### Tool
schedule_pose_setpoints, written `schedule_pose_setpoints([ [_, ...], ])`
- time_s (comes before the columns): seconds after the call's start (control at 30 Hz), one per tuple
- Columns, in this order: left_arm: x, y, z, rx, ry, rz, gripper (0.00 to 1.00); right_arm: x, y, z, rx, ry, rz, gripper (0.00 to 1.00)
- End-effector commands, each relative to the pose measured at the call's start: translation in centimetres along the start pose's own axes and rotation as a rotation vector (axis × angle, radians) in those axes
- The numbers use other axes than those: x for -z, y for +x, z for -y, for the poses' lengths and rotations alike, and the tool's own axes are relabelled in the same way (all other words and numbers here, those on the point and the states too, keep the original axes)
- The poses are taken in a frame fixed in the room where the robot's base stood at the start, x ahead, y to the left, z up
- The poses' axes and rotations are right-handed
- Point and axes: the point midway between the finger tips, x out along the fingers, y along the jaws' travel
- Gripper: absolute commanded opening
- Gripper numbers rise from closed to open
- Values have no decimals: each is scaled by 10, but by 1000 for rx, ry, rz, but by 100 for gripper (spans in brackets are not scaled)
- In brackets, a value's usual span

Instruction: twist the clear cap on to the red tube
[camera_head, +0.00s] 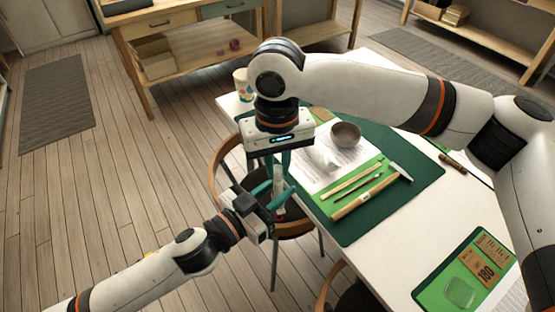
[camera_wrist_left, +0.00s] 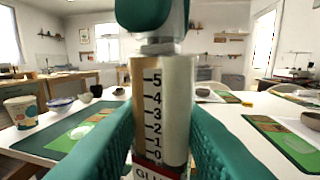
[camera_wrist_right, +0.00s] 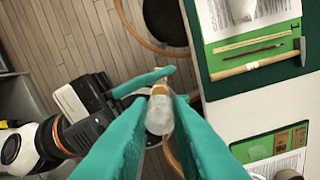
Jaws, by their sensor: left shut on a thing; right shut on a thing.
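The tube (camera_wrist_left: 162,110) stands upright in the left wrist view, with tan and cream halves, a printed scale and a red band low down. My left gripper (camera_head: 272,193) is shut on it; its teal fingers press both sides. My right gripper (camera_head: 281,165) points down from above and is shut on the small clear cap (camera_wrist_right: 160,113). In the left wrist view the right fingertips (camera_wrist_left: 152,18) sit directly over the tube's top, where a pale collar (camera_wrist_left: 160,47) shows. The fingers partly hide the cap, and I cannot tell whether it is threaded on.
The grippers are off the white table's (camera_head: 385,250) left edge, above a chair (camera_head: 222,165). On the table are a green mat (camera_head: 420,185) with tools, a bowl (camera_head: 345,134), a paper cup (camera_head: 242,85) and a green sandpaper tray (camera_head: 465,270).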

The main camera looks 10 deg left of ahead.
Motion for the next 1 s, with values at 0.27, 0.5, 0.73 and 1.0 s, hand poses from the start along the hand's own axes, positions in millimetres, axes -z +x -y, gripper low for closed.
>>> schedule_pose_setpoints([
  [0.27,0,0,0,0,0,0,0,0,2,0,-1,67,0,0],
  [0.5,0,0,0,0,0,0,0,0,3,0,-2,560,-2,0],
  [0.73,0,0,0,0,0,0,0,1,4,0,-1,1114,-3,0],
  [1.0,0,0,0,0,0,0,0,0,3,1,1,1544,0,0],
])
